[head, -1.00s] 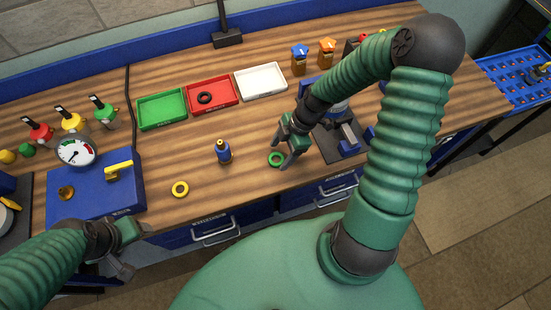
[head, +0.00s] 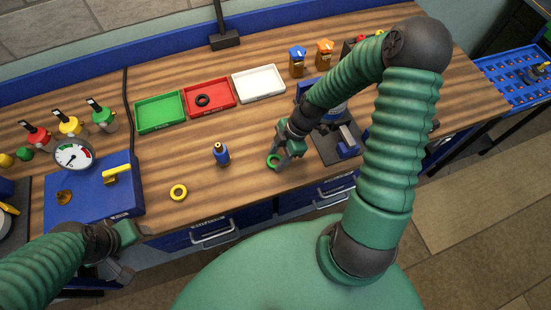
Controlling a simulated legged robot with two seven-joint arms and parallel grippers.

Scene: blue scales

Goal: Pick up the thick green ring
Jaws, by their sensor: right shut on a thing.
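The thick green ring (head: 272,162) is at the front of the wooden bench, right of the middle. My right gripper (head: 279,163) points down and is shut on the right side of the ring, partly covering it. The ring looks at or close to the bench top; I cannot tell whether it touches it. My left gripper (head: 128,255) is at the lower left, in front of the bench edge and away from the ring. Its fingers are too unclear to tell open from shut.
Green (head: 160,127), red (head: 228,104) and white (head: 278,92) trays lie behind. A dark-based device (head: 343,148) is close on the right.

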